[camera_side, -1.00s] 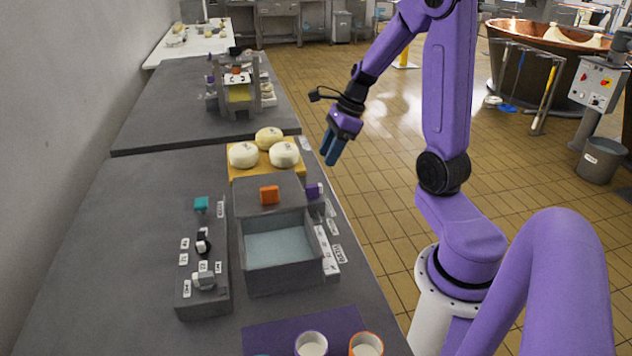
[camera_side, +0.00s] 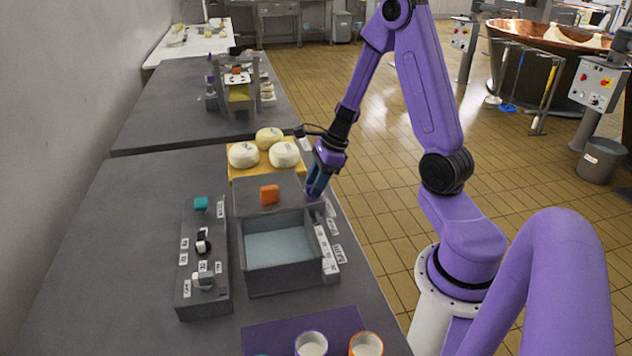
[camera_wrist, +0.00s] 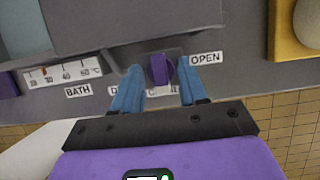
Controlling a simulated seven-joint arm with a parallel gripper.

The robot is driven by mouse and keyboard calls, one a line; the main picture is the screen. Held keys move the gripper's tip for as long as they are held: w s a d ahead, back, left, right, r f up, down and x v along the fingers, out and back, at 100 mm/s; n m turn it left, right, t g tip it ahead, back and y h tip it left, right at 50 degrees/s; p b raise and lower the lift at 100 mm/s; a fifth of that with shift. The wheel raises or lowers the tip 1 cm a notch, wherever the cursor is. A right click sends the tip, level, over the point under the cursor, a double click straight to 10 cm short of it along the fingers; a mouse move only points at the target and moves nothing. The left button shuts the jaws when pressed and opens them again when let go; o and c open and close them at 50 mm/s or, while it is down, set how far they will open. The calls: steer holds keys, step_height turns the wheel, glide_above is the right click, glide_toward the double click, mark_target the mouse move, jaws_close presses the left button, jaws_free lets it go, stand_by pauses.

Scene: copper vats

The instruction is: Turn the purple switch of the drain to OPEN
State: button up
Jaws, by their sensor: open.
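In the side view my gripper (camera_side: 316,188) points down at the right rear corner of the bath (camera_side: 283,283) and mostly hides the switch.
A BATH label (camera_wrist: 78,91) and a temperature scale (camera_wrist: 64,74) lie left of the switch. An orange knob (camera_side: 269,194) is on the bath's back block. Cheeses on a yellow board (camera_side: 238,172) stand behind. Cups are on a purple mat (camera_side: 262,340) in front.

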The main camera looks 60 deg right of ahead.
jaws_close()
steer(key=shift+n, duration=0.3)
steer(key=n+g+y, duration=0.1)
steer(key=n, duration=0.2)
steer(key=shift+w+n, duration=0.1)
steer(key=shift+n, duration=0.3)
steer(key=n+g, duration=0.2)
steer(key=n, duration=0.2)
steer(key=shift+w+n, duration=0.15)
steer(key=shift+n, duration=0.15)
steer(key=n+g, duration=0.2)
steer(key=n, duration=0.2)
steer(key=shift+w, duration=0.1)
steer(key=shift+n+g+h, duration=0.5)
steer(key=shift+n+g, duration=0.2)
steer(key=shift+n, duration=1.7)
